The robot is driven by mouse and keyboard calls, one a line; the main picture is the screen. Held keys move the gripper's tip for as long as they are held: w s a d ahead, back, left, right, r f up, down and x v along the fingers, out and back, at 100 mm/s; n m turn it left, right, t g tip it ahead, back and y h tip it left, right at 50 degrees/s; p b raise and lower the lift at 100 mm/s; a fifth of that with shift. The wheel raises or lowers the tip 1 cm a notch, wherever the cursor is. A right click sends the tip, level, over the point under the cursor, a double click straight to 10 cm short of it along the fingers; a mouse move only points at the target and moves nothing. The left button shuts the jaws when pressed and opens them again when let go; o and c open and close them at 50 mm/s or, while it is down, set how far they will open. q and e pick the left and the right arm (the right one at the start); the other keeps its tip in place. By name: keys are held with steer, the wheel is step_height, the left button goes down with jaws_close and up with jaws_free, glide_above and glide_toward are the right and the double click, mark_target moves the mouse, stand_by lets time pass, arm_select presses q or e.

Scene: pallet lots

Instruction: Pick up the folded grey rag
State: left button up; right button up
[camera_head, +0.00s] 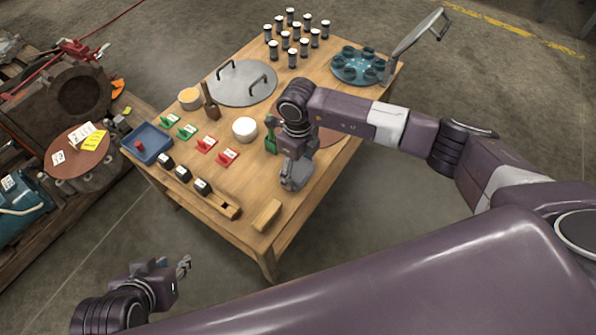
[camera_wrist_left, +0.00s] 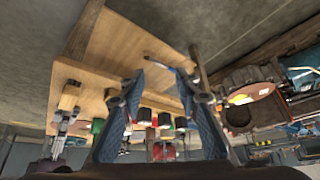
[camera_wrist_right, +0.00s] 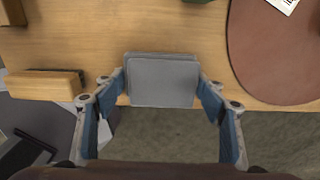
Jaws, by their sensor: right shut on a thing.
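The folded grey rag (camera_wrist_right: 162,85) is a flat, layered rectangle at the table's near edge in the right wrist view. My right gripper (camera_wrist_right: 162,76) has one finger on each side of it and is shut on it. In the head view my right gripper (camera_head: 293,182) points down at the table's right edge; there I cannot clearly tell the rag from the grey fingers. I cannot tell whether the rag still touches the wood. My left gripper (camera_head: 184,266) is open and empty, off the table at the lower left. Its spread fingers show in the left wrist view (camera_wrist_left: 160,88).
The wooden table (camera_head: 240,222) holds a wooden block (camera_head: 267,214), a white round tub (camera_head: 245,129), red and green tagged items, a blue tray (camera_head: 147,143) and a grey lid (camera_head: 243,84). A brown round mat (camera_wrist_right: 275,55) lies beside the rag. Bare floor lies beyond the edge.

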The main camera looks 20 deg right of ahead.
steer(key=shift+r, duration=0.1)
steer(key=shift+c, duration=0.2)
steer(key=shift+r, duration=0.2)
step_height(320, 180, up, 3)
steer(key=shift+r+p, duration=0.1)
steer(key=shift+p, duration=0.4)
step_height(320, 180, up, 3)
steer(key=shift+w+f+p, duration=0.1)
steer(key=shift+p, duration=0.3)
step_height(320, 180, up, 7)
steer(key=p, duration=0.1)
step_height(320, 180, up, 5)
glide_above(298, 169)
arm_select(q)
steer(key=shift+s+a+f+g+y+p, duration=0.2)
steer(key=shift+s+f+g, duration=0.25)
steer(key=shift+s, duration=0.4)
steer(key=shift+s+a+f+g+p, duration=0.15)
steer(key=shift+s+a+f+g, duration=0.25)
steer(key=shift+s, duration=0.4)
steer(key=shift+s+a+f+g+y+p, duration=0.15)
steer(key=shift+s+f+g, duration=0.35)
steer(key=shift+s, duration=0.35)
arm_select(e)
steer(key=shift+r, duration=0.75)
